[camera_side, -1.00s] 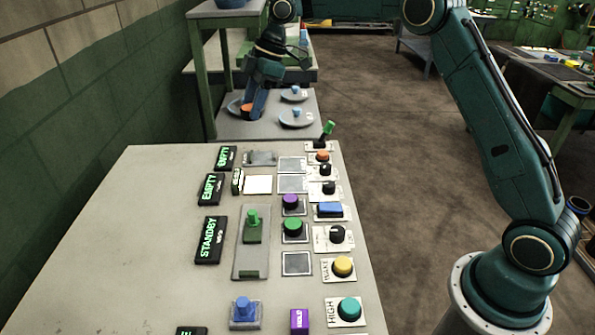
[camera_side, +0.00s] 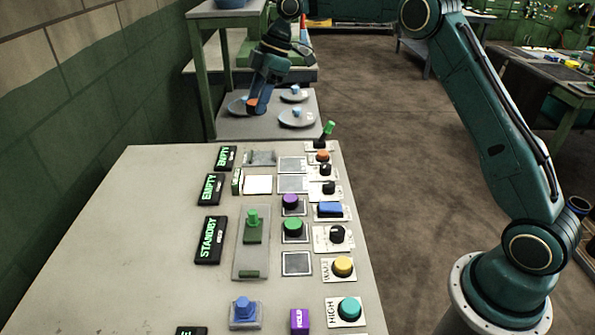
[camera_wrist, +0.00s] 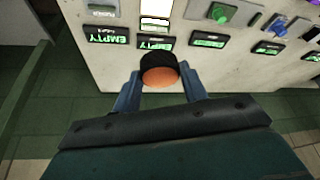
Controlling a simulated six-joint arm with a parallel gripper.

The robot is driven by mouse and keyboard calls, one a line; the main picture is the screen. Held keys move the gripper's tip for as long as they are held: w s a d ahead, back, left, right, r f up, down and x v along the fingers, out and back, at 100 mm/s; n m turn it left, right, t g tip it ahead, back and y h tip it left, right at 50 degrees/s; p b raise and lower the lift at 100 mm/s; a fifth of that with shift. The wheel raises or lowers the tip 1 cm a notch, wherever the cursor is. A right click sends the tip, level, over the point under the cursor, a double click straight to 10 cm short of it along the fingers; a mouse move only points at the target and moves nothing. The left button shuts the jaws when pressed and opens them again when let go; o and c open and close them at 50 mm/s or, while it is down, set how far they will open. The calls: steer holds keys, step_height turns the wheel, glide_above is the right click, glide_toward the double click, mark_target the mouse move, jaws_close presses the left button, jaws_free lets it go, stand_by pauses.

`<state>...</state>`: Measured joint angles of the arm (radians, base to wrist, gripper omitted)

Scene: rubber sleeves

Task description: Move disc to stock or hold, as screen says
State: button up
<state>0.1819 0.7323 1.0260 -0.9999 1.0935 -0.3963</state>
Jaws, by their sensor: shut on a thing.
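My gripper (camera_side: 256,104) is at the far end of the side view, above the low grey table, and shut on an orange and black disc (camera_side: 252,102). In the wrist view the disc (camera_wrist: 160,77) shows an orange face and a black rim between the two blue fingers. A purple block marked HOLD (camera_side: 299,321) stands at the near edge of the panel table. Screens along the table's left read EMPTY (camera_side: 225,157), EMPTY (camera_side: 210,188) and STANDBY (camera_side: 210,240). A further screen (camera_side: 191,331) is cut off at the bottom. No label reading stock is legible.
Round grey plates with blue knobs (camera_side: 296,118) stand on the low table (camera_side: 230,128), one partly behind my gripper. The table's left part (camera_side: 110,250) is bare.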

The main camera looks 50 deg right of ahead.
glide_above(288, 165)
steer(key=d, duration=0.1)
steer(key=shift+s+d+f, duration=0.1)
steer(key=shift+s+d, duration=0.1)
steer(key=shift+s, duration=0.15)
steer(key=shift+a+f, duration=0.1)
steer(key=shift+f, duration=0.1)
step_height(288, 165, down, 20)
steer(key=shift+r, duration=0.25)
stand_by(1.3)
steer(key=shift+f, duration=0.15)
steer(key=o, duration=1)
